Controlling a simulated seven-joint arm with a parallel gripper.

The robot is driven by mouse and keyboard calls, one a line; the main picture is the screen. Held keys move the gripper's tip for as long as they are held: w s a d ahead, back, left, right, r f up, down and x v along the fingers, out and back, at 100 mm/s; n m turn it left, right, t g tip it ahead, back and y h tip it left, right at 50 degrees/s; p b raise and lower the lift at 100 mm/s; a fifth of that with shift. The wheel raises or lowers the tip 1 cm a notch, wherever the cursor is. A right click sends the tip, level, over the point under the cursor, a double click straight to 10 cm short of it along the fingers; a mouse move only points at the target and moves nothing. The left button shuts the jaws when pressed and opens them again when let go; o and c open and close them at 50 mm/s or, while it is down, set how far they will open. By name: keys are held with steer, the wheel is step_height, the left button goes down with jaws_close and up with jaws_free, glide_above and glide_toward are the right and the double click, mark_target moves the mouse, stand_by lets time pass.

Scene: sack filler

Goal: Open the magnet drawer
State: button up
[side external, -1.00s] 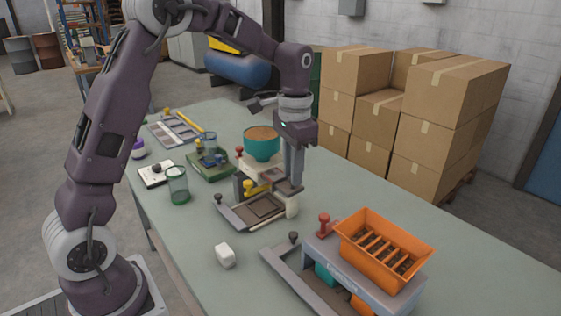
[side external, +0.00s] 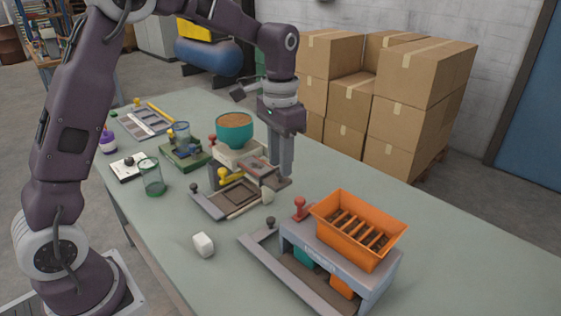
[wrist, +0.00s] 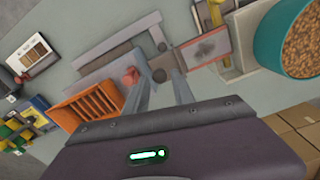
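The magnet drawer (side external: 257,166) is a flat metal tray with a dark smudged patch, sticking out to the right from the filler body below the teal hopper (side external: 234,130). Its smudged plate (wrist: 208,47) also shows in the wrist view, with a dark grey handle (wrist: 161,63) at its end. My gripper (side external: 281,180) points straight down at the drawer's outer end. In the wrist view the fingertips (wrist: 160,80) stand on either side of the handle and appear closed on it. The exact finger contact is partly hidden.
An orange slotted bin (side external: 358,232) on a grey stand with a red knob (side external: 300,207) stands at the front right. A white block (side external: 204,244) and a green glass (side external: 152,177) are on the left. The table at right is clear.

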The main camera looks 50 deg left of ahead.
step_height(320, 180, up, 5)
steer(key=shift+r, duration=0.15)
steer(key=shift+s+r, duration=0.15)
steer(key=shift+r, duration=0.5)
steer(key=s+d+r+n+t, duration=0.1)
steer(key=s+r+t, duration=0.35)
steer(key=s, duration=0.75)
steer(key=s+f+n+t, duration=0.1)
steer(key=s+f, duration=0.2)
steer(key=s, duration=1.1)
steer(key=shift+s+d+f+n, duration=0.15)
steer(key=shift+d+f+n, duration=0.1)
steer(key=shift+d+n, duration=0.05)
